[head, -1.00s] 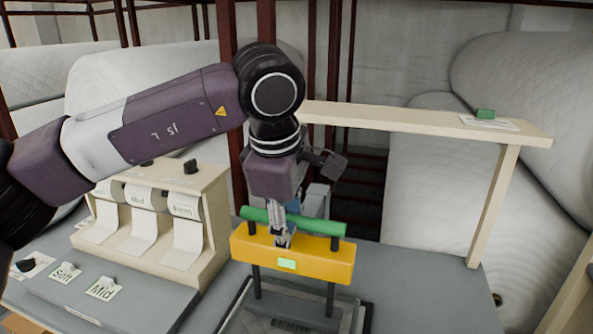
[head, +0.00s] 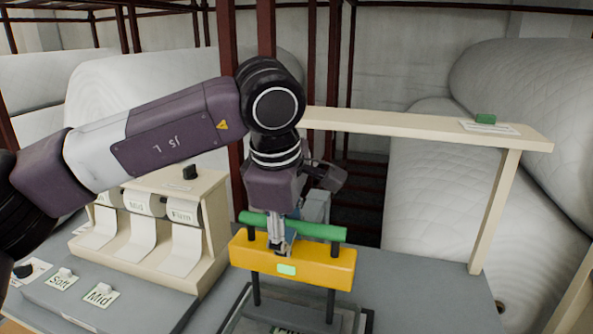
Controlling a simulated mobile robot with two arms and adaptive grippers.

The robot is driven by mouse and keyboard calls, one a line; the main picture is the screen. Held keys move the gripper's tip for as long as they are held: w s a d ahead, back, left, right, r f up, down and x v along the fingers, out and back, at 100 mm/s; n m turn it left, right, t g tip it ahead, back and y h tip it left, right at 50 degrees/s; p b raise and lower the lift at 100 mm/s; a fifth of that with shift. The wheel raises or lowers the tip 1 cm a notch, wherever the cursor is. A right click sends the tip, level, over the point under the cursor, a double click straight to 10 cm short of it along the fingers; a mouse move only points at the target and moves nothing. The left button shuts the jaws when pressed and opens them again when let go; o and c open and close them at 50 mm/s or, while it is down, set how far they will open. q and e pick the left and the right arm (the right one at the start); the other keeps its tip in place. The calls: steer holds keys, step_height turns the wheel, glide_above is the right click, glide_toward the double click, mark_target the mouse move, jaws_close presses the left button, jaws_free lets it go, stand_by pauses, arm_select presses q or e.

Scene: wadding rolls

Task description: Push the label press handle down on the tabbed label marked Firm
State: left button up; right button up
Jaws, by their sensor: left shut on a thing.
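The label press is in the middle of the head view, with a yellow crossbar (head: 315,266), a green handle bar (head: 318,230) above it and dark posts below. My left gripper (head: 277,243) points down at the handle from above, left of its middle. Its narrow fingers are shut on the green bar, and their tips reach in front of the yellow crossbar. A dark plate (head: 283,314) lies under the crossbar, with a clear gap between them. Dark lettering on a label shows at the bottom picture edge, cut off, so I cannot read it surely. My right gripper is not in view.
A wooden label dispenser (head: 208,240) with rolls marked Mid and Firm stands on the left. Loose tabbed labels Soft (head: 61,280) and Mid (head: 101,297) lie on a grey board. A wooden shelf (head: 420,124) spans the back right. The grey table (head: 430,290) is clear right of the press.

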arm_select(q)
step_height(320, 180, up, 16)
steer(key=p, duration=1.1)
steer(key=shift+w+p, duration=0.3)
steer(key=shift+s+d, duration=0.1)
step_height(320, 180, up, 6)
steer(key=p, duration=0.4)
steer(key=shift+p, duration=0.4)
stand_by(0.3)
